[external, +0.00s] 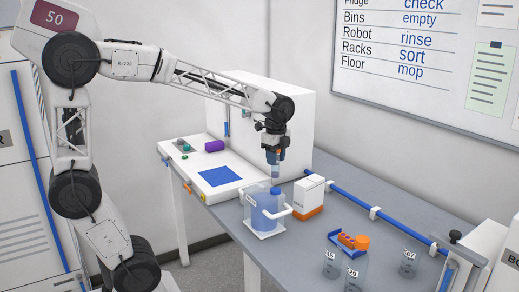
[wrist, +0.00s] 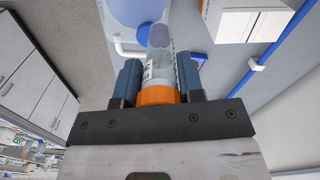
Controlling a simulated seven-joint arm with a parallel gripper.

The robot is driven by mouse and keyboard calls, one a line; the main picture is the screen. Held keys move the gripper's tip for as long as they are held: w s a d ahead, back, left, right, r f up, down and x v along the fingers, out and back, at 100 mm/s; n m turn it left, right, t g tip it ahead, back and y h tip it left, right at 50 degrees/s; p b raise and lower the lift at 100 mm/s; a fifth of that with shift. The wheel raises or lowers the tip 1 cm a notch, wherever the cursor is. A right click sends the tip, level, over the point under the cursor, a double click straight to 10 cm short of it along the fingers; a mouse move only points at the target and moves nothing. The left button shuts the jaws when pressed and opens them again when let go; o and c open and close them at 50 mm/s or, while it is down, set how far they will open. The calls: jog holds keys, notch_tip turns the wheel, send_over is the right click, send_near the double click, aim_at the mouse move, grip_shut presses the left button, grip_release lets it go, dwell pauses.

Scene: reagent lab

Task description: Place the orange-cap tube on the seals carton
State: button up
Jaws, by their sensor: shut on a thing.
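The orange-cap tube (wrist: 158,68) is clear with a dark-marked white label. Its orange cap (wrist: 158,96) is near the palm, and its clear end points away. My gripper (wrist: 159,78) is shut on it, with a blue-grey finger on each side. In the external view my gripper (external: 275,158) points down and holds the tube (external: 275,173) upright above the blue container. A white carton with an orange lower band (external: 311,193), probably the seals carton, stands just right of it; its lettering is unreadable. The carton (wrist: 248,22) also shows at the wrist view's upper right.
The blue container (external: 265,207) with white handles stands beside the carton. A blue rail (external: 350,201) runs behind. A white board with a blue square (external: 220,176) lies left.

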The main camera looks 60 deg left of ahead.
jog(key=w+f, duration=0.1)
jog(key=w, duration=1.4)
jog(key=shift+d+f, duration=0.2)
jog(key=shift+d, duration=0.15)
jog(key=shift+w, duration=0.2)
jog(key=shift+w+f, duration=0.15)
jog(key=shift+f, duration=0.8)
jog(key=shift+w+f, duration=0.15)
jog(key=shift+f, duration=0.75)
jog(key=shift+f, duration=0.1)
jog(key=o, duration=0.9)
